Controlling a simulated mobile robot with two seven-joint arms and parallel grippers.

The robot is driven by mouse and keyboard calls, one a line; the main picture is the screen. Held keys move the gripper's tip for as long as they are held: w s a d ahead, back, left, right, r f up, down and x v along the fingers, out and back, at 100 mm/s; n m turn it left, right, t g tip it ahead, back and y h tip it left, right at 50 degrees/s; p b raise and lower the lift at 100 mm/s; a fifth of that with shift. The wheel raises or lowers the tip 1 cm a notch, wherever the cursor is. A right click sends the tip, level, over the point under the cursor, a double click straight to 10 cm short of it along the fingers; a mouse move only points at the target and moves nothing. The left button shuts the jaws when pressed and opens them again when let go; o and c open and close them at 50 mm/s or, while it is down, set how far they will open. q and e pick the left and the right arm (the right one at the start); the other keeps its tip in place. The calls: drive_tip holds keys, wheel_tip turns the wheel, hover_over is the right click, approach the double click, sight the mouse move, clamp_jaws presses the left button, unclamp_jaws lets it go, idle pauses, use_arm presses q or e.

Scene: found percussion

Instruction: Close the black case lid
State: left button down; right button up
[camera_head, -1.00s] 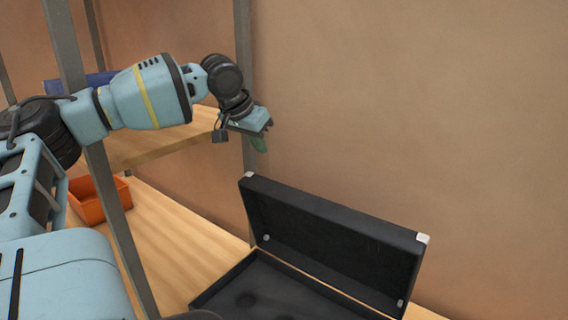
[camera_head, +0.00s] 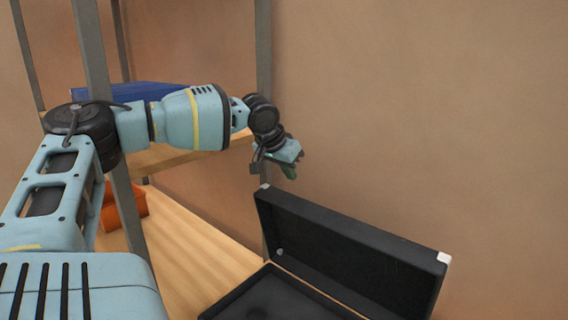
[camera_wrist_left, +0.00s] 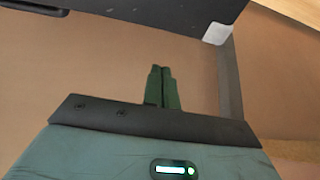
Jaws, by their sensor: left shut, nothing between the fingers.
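The black case stands open on the wooden surface in the head view, its lid (camera_head: 345,250) raised and leaning back a little, with pale metal corners. The case's lower part (camera_head: 285,295) is cut off by the bottom edge. My left gripper (camera_head: 290,172) is behind and above the lid's far left corner, apart from it. In the left wrist view its green fingers (camera_wrist_left: 162,88) are together and empty. The lid (camera_wrist_left: 150,12) with a pale corner crosses the top of that view. My right gripper is not in view.
A grey shelf post (camera_head: 264,100) stands right by my left gripper. Further left are a wooden shelf with a blue object (camera_head: 130,92) and an orange bin (camera_head: 125,205) below. A plain tan wall is behind the case.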

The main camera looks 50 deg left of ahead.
use_arm(q)
drive_tip(key=shift+s+d+f+p, duration=0.15)
drive_tip(key=shift+s+f+p, duration=0.15)
drive_tip(key=shift+s+p, duration=0.2)
drive_tip(key=shift+s+d+f+p, duration=0.1)
drive_tip(key=shift+s+f+p, duration=0.2)
drive_tip(key=shift+s, duration=0.2)
drive_tip(key=shift+s+d+f+p, duration=0.15)
drive_tip(key=shift+s+f+p, duration=0.1)
drive_tip(key=shift+s+p, duration=0.25)
drive_tip(key=shift+s+f, duration=0.1)
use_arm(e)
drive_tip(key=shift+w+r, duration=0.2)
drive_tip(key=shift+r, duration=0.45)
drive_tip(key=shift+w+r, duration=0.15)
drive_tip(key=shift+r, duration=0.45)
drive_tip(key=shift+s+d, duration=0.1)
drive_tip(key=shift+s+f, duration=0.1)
